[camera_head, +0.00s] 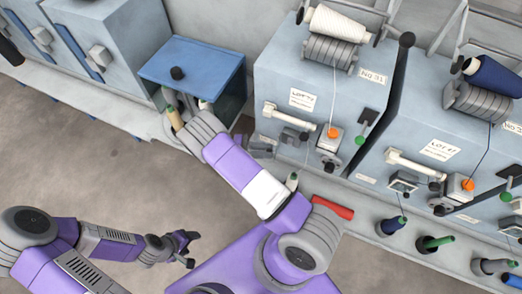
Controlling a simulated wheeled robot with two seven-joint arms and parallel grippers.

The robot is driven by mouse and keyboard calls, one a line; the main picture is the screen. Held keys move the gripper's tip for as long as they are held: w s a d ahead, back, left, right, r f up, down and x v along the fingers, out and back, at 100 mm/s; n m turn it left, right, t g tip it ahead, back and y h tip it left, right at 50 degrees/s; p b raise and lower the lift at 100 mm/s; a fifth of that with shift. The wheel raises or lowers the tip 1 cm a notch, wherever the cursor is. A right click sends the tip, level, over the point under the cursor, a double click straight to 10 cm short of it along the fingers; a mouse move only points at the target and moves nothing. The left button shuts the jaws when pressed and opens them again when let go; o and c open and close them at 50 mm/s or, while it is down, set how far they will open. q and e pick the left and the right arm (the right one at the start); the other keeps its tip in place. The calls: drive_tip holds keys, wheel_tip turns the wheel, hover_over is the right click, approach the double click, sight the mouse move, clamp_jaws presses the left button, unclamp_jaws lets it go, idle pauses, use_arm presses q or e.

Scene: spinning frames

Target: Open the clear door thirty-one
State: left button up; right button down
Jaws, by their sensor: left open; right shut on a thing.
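The unit marked No 31 (270,84) is a blue-grey cabinet with a white bar handle (290,115) on its front. A small dark-framed panel (293,137) sits below the handle; I cannot tell whether this is the clear door or whether it is open. My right arm reaches up to the left of this unit. My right gripper (183,108) is by a blue box and appears shut on a tan green-tipped bobbin (174,117); its fingers are partly hidden by my wrist. My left gripper (190,248) is open and empty over the floor, far from the unit.
The blue box (190,58) with a black knob stands left of the No 31 unit. The floor left is clear.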

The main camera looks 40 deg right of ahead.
drive_tip(key=c, duration=1)
unclamp_jaws()
drive_tip(key=v, duration=0.7)
drive_tip(key=shift+w+a, duration=0.2)
